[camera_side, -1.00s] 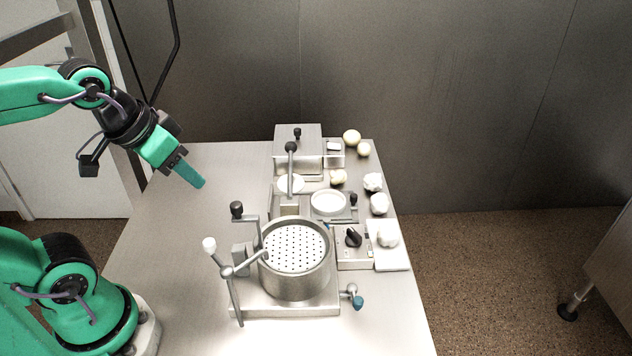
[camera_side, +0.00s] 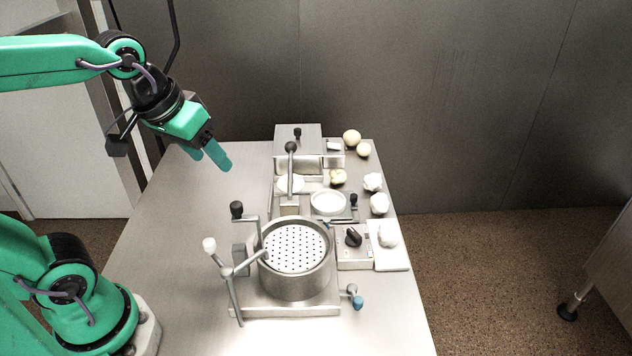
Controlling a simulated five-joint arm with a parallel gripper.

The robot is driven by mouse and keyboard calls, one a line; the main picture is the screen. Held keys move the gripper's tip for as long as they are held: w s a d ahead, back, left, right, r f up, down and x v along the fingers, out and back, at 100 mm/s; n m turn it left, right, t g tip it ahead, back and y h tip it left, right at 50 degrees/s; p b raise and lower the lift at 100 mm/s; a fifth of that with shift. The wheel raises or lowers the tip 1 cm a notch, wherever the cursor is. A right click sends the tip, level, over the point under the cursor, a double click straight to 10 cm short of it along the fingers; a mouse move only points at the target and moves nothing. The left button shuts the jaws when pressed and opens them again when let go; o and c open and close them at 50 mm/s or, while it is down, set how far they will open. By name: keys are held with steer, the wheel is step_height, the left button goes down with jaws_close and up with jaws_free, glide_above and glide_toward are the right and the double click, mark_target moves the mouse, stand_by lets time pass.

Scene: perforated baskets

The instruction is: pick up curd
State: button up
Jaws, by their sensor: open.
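Pale rounded lumps that look like curd lie along the right side of the table. One white lump (camera_side: 388,236) sits on a white board (camera_side: 392,260). Two more white lumps, an upper one (camera_side: 372,182) and a lower one (camera_side: 379,204), lie behind it. Which lump is the curd of the task I cannot tell for sure. My gripper (camera_side: 208,160) is open and empty, with teal fingers pointing down. It hangs above the left back part of the table, well to the left of the lumps and apart from everything.
A round pot with a perforated plate (camera_side: 296,282) and crank handles stands mid-table. Behind it are a white dish (camera_side: 328,203), a metal box (camera_side: 297,138) and yellowish balls (camera_side: 352,137). A control box with a black knob (camera_side: 353,238) adjoins the board. The table's left side is clear.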

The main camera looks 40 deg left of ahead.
steer(key=w+d+n+g, duration=0.1)
steer(key=w+d+n, duration=0.25)
steer(key=w, duration=0.45)
steer(key=n+g, duration=0.4)
steer(key=n, duration=0.8)
glide_above(389, 228)
steer(key=shift+m, duration=0.25)
steer(key=f, duration=1.6)
steer(key=shift+a+f, duration=0.35)
steer(key=shift+f, duration=0.05)
steer(key=shift+d+f, duration=0.15)
steer(key=shift+f, duration=0.15)
steer(key=shift+f, duration=0.1)
steer(key=shift+d+f, duration=0.15)
steer(key=shift+f, duration=3.65)
steer(key=c, duration=0.6)
